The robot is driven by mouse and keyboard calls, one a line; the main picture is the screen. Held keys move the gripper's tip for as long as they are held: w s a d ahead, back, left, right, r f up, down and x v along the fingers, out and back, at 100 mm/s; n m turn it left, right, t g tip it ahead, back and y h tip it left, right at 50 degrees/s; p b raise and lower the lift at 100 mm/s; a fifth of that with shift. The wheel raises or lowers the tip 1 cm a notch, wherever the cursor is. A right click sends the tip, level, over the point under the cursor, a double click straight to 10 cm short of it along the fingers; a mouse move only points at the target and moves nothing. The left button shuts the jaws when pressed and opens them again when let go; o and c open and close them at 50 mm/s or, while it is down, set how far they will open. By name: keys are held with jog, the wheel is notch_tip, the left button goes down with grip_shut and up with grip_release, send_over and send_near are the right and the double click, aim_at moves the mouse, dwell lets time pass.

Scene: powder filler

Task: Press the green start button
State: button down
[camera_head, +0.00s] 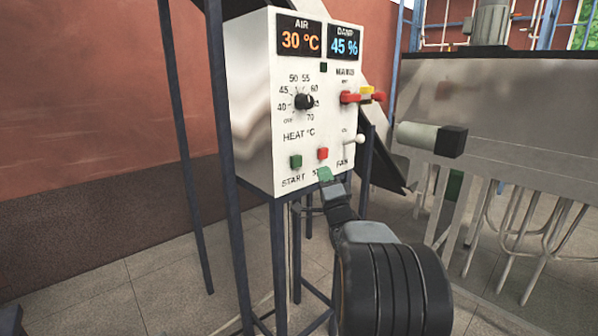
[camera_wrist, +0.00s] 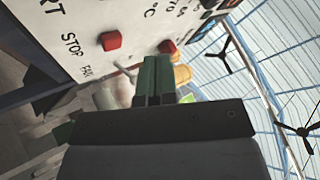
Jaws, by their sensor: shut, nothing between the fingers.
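The green start button (camera_head: 296,161) is on the lower left of a white control box (camera_head: 250,95), above the START label. My gripper (camera_head: 325,174) has its green fingertips just below the red stop button (camera_head: 323,153), over the STOP label, to the right of the start button and slightly lower. In the wrist view my gripper (camera_wrist: 153,70) is shut and empty, its fingers side by side, to the right of the stop button (camera_wrist: 110,40). The start button is not recognisable there; only the end of its label shows. I cannot tell whether the fingertips touch the panel.
A heat knob (camera_head: 304,101), a red mains handle (camera_head: 350,97) and a white fan lever (camera_head: 358,139) are on the same panel. Blue frame legs (camera_head: 279,265) support the box. A grey metal machine (camera_head: 500,110) stands at the right.

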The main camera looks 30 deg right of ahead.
aim_at(296, 162)
jog(key=shift+s+d+r+t+y, duration=0.1)
jog(key=shift+s+d+t+y, duration=0.2)
jog(key=shift+s+d+t, duration=0.5)
jog(key=shift+w+a, duration=0.2)
jog(key=shift+w, duration=0.05)
jog(key=w+a+p, duration=0.1)
jog(key=w, duration=0.7)
jog(key=shift+w+a+p, duration=0.25)
jog(key=shift+p, duration=0.15)
jog(key=shift+w+b, duration=0.25)
jog(key=shift+b, duration=0.1)
dwell(1.3)
jog(key=shift+w+a, duration=0.1)
jog(key=shift+w, duration=0.05)
